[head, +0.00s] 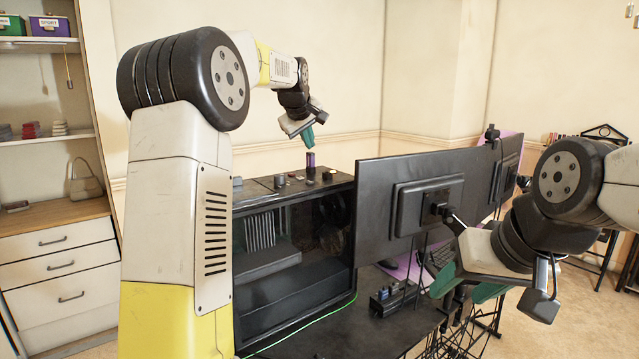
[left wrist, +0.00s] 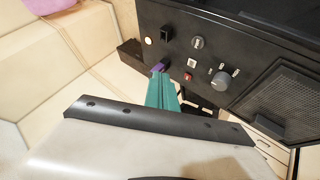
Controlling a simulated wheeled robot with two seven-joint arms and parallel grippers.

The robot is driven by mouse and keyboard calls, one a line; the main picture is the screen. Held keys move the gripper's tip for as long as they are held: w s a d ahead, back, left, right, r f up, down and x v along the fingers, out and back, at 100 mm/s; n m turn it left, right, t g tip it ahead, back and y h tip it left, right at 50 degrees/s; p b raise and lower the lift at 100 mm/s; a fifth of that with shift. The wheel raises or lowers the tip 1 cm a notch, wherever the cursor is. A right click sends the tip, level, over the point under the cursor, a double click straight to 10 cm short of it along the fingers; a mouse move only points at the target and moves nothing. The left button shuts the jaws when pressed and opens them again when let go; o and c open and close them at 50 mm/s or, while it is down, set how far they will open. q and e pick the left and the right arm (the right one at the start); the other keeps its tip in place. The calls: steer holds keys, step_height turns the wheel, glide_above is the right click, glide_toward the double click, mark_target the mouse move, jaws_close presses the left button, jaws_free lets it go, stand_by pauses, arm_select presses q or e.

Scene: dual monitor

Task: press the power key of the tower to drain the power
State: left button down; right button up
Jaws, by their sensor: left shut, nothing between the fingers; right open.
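The black tower (head: 300,285) stands on the desk, with a glass side and a control panel on top. In the left wrist view its top panel (left wrist: 255,40) carries a round white button (left wrist: 148,41), a red button (left wrist: 188,77), a small white square (left wrist: 192,63) and a grey knob (left wrist: 221,80). I cannot tell which one is the power key. My left gripper (head: 307,137) is shut and empty, pointing down above the tower's top; its teal fingers (left wrist: 162,88) appear near a purple piece (left wrist: 158,68). My right gripper (head: 463,287) is open and empty, right of the tower.
Two monitors (head: 375,215) stand right of the tower, close to my right arm. Cables and a small dark device (head: 392,298) lie on the black desk (head: 335,335). The purple piece stands upright on the tower's top. Shelves and drawers (head: 60,265) are at the left.

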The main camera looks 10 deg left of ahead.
mark_target(309, 183)
arm_select(q)
step_height(309, 183, down, 8)
steer(key=shift+f, duration=0.1)
stand_by(0.4)
stand_by(2.0)
steer(key=shift+f, duration=0.35)
steer(key=shift+f, duration=0.45)
stand_by(0.4)
stand_by(0.3)
steer(key=shift+r, duration=0.85)
steer(key=shift+r, duration=2.45)
